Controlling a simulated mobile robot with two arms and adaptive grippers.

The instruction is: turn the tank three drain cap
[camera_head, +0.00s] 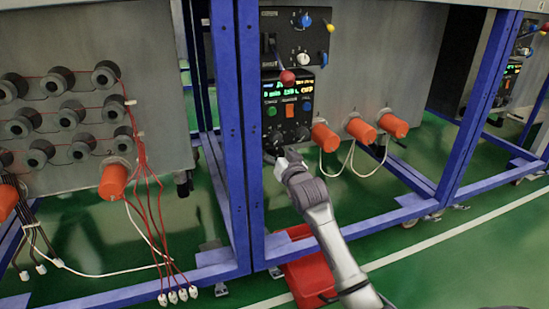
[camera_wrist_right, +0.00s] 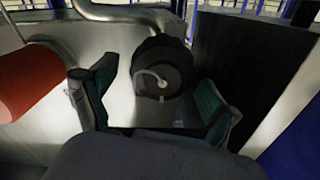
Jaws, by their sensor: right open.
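A round black cap (camera_wrist_right: 180,82) with a small pale curved piece on its face shows in the right wrist view, below a grey pipe. I cannot tell from its look whether it is the tank three drain cap. My right gripper (camera_head: 284,158) reaches up to the lower part of the black control panel in the head view and hides what is behind it. In the right wrist view the two green-padded fingers (camera_wrist_right: 156,104) are apart, one on each side of the cap, with gaps visible. My left gripper is not in view.
An orange cylinder (camera_wrist_right: 28,82) lies left of the fingers in the right wrist view. The head view shows the control panel (camera_head: 288,88), orange cylinders (camera_head: 361,131) with white hoses, blue frame posts (camera_head: 235,130) and a red box (camera_head: 308,280) on the green floor.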

